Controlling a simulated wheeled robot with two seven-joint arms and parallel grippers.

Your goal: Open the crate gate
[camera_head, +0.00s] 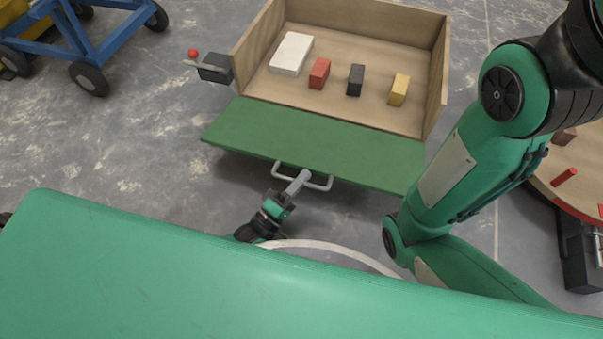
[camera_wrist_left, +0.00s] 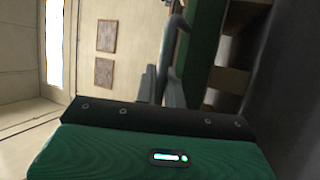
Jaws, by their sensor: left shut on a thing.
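The wooden crate (camera_head: 440,60) stands open-topped in the head view. Its green gate (camera_head: 310,140) leans outward and down from the crate's near edge, so the front is open. A pale bar handle (camera_head: 325,186) sits on the gate's outer edge. My left gripper (camera_head: 299,181) is shut on this handle. In the left wrist view the fingers (camera_wrist_left: 162,88) close around the grey handle (camera_wrist_left: 178,25), with the green gate (camera_wrist_left: 203,45) beside it. A latch lever with a red ball (camera_head: 193,53) sticks out left from a dark block (camera_head: 215,68). My right gripper is out of view.
Inside the crate lie a white block (camera_head: 291,54), a red block (camera_head: 319,73), a black block (camera_head: 355,80) and a yellow block (camera_head: 399,89). A blue wheeled cart (camera_head: 90,45) stands at upper left. A round table (camera_head: 570,190) is at right, beyond my right arm.

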